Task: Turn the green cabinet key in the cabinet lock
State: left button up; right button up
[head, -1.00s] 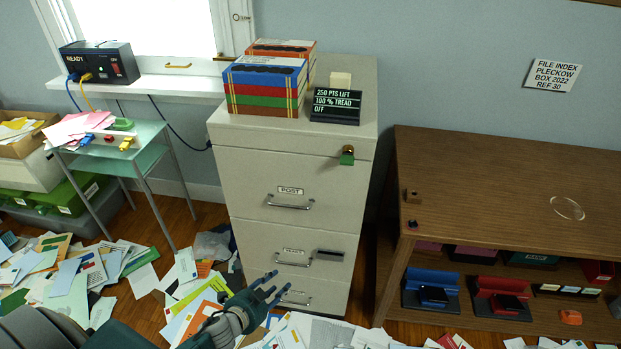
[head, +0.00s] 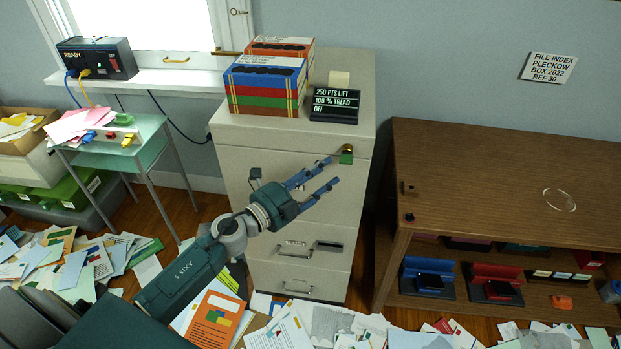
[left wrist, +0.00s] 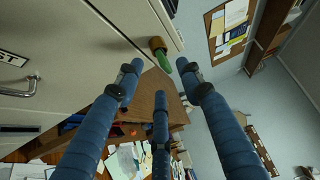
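The green cabinet key (head: 346,158) sits in the brass cabinet lock (head: 348,149) at the upper right of the beige filing cabinet's (head: 290,158) front. My left gripper (head: 331,172) is open and empty, with its blue fingertips close to the key, on its left and slightly below. In the left wrist view the green key (left wrist: 163,60) and brass lock (left wrist: 157,43) show just beyond my spread fingers (left wrist: 160,68). I cannot tell whether any fingertip touches the key. My right gripper is not in view.
Striped boxes (head: 265,88) and a black sign (head: 334,105) stand on the cabinet top. A brown wooden shelf (head: 480,175) stands to the right. Papers (head: 85,260) cover much of the floor. Cabinet handles (head: 295,285) stick out below my arm.

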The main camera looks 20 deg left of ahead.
aim_at(347, 156)
pick_arm(q)
jog(key=x, duration=0.6)
jog(key=shift+w+d, duration=0.1)
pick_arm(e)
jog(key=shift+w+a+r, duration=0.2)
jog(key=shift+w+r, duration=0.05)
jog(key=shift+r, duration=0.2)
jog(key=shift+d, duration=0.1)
